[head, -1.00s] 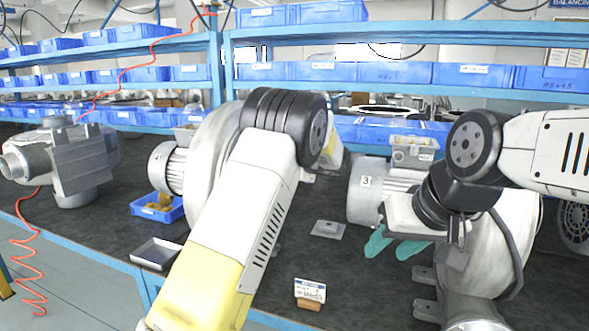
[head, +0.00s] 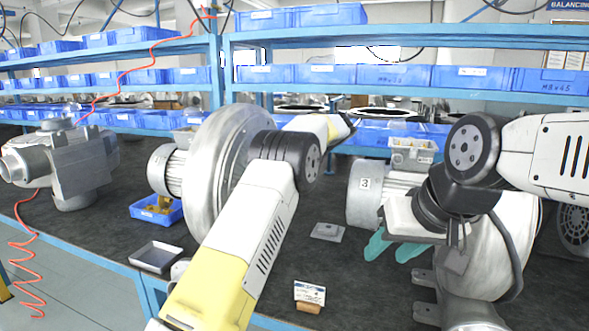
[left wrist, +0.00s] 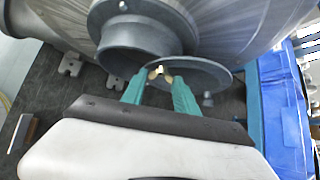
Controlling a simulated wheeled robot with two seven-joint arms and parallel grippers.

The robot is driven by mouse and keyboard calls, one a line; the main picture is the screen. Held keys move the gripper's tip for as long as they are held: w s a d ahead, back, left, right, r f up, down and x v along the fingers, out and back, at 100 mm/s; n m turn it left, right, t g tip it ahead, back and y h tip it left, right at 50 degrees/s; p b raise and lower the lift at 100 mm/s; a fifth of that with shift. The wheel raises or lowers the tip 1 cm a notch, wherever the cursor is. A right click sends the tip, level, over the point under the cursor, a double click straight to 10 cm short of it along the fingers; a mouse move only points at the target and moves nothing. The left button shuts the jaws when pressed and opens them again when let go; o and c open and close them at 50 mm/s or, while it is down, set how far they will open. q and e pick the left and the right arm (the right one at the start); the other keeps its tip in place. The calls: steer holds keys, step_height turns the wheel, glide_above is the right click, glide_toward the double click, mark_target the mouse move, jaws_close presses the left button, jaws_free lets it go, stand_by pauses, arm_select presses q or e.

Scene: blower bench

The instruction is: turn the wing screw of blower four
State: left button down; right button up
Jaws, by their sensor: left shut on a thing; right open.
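In the left wrist view, my left gripper (left wrist: 157,84) has its teal fingertips shut on a small brass wing screw (left wrist: 160,71). The screw sits at the rim of a flat grey disc (left wrist: 190,75), beside the round outlet of a grey metal blower (left wrist: 205,25). Which numbered blower this is, I cannot tell. In the head view the left fingers are hidden. My right gripper (head: 394,248) is open and empty, its teal fingers apart above the bench in front of the blower marked 3 (head: 366,196). A large blower (head: 215,165) stands behind my left arm.
Another grey blower (head: 75,165) stands at the far left. A blue bin (head: 157,211) with brass-coloured parts, a metal tray (head: 156,256), a flat grey plate (head: 327,231) and a card in a wooden holder (head: 309,296) are on the dark bench. Blue-bin shelves run behind.

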stand_by(0.4)
arm_select(q)
steer(key=c, duration=0.9)
jaws_free()
steer(key=shift+c, duration=0.2)
steer(key=v, duration=0.7)
steer(key=shift+d+r, duration=0.2)
steer(key=shift+r, duration=0.1)
steer(key=shift+s, duration=0.15)
